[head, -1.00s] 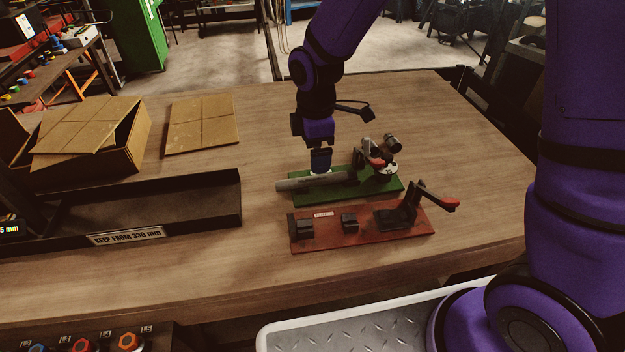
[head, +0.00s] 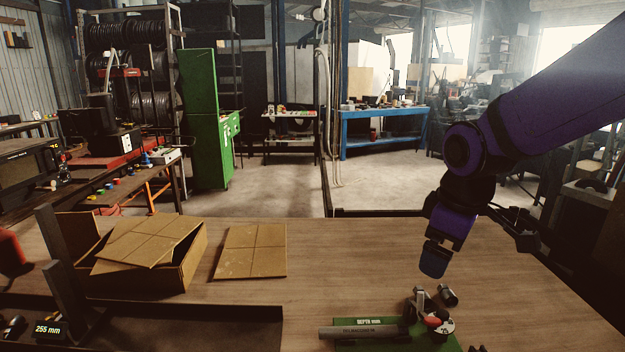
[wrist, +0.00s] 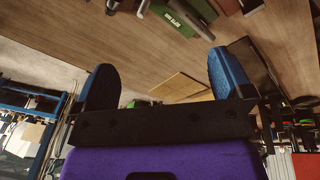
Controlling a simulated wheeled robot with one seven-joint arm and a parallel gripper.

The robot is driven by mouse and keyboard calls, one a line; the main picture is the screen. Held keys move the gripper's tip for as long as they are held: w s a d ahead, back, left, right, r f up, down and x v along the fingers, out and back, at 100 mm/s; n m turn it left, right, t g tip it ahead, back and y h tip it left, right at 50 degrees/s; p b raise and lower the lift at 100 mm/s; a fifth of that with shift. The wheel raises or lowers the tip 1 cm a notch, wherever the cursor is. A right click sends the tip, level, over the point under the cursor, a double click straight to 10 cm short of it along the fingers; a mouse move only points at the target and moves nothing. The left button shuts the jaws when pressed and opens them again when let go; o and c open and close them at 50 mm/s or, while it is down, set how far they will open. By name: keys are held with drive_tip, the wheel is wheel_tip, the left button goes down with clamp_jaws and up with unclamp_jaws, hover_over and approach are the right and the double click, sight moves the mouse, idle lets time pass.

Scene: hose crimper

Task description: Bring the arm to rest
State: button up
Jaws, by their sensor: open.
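My gripper (head: 434,262) hangs over the right part of the wooden table, its blue fingers pointing down. In the wrist view my gripper (wrist: 165,85) shows its two blue fingers spread wide with nothing between them. The green fixture (head: 385,340) stands below and to the left of it, with a grey hose (head: 362,332) lying along it and a red-handled clamp (head: 436,320) at its right end. My gripper is clear of these parts. Part of the green fixture also shows at the top of the wrist view (wrist: 178,18).
An open cardboard box (head: 185,270) and a flat cardboard piece (head: 252,252) lie on the left of the table (head: 330,270). A dark tray (head: 200,318) runs along the front left. The table's middle is clear. A green cabinet (head: 205,125) and a blue bench (head: 385,125) stand behind.

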drive_tip(key=s+d+r+m+t, duration=0.1)
drive_tip(key=s+d+r+m, duration=0.3)
drive_tip(key=s, duration=0.3)
drive_tip(key=s+d+r+m+t, duration=0.1)
drive_tip(key=s+d+r+m, duration=0.3)
drive_tip(key=s+m, duration=0.2)
drive_tip(key=shift+s+d+r+t, duration=0.35)
drive_tip(key=shift+s+d+t, duration=0.05)
drive_tip(key=shift+s, duration=0.7)
